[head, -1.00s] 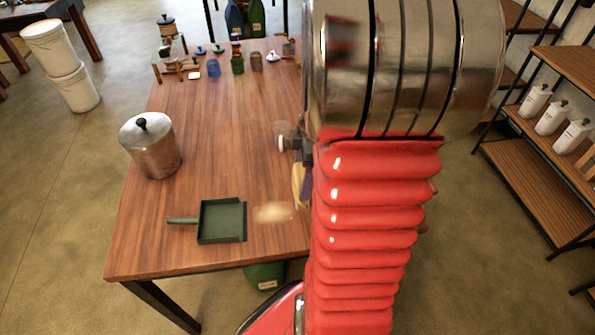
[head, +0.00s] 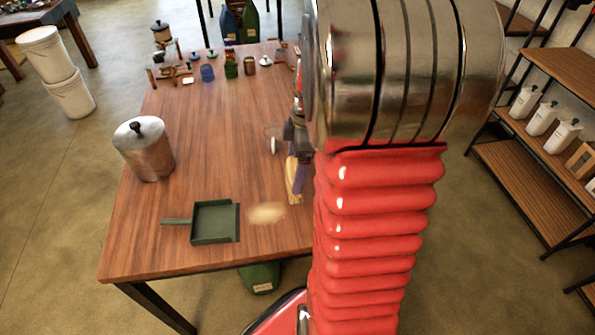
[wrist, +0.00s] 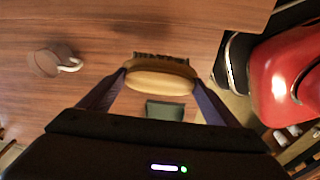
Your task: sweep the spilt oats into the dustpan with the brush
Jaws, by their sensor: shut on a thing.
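The green dustpan (head: 213,240) lies on the wooden table near its front edge, handle to the left and open side to the right. The spilt oats (head: 266,213) form a pale, flat pile just right of the dustpan. My gripper (head: 297,160) is right of the oats, partly hidden by my arm. It is shut on the brush (head: 293,192), which has a tan wooden body. In the wrist view the brush (wrist: 160,80) sits between both fingers, with dark bristles along its far edge. I cannot tell whether the bristles touch the table. A green part of the dustpan (wrist: 164,111) shows behind it.
A lidded metal pot (head: 145,152) stands at the left table edge. Several jars and small items stand at the back. The table's middle is clear.

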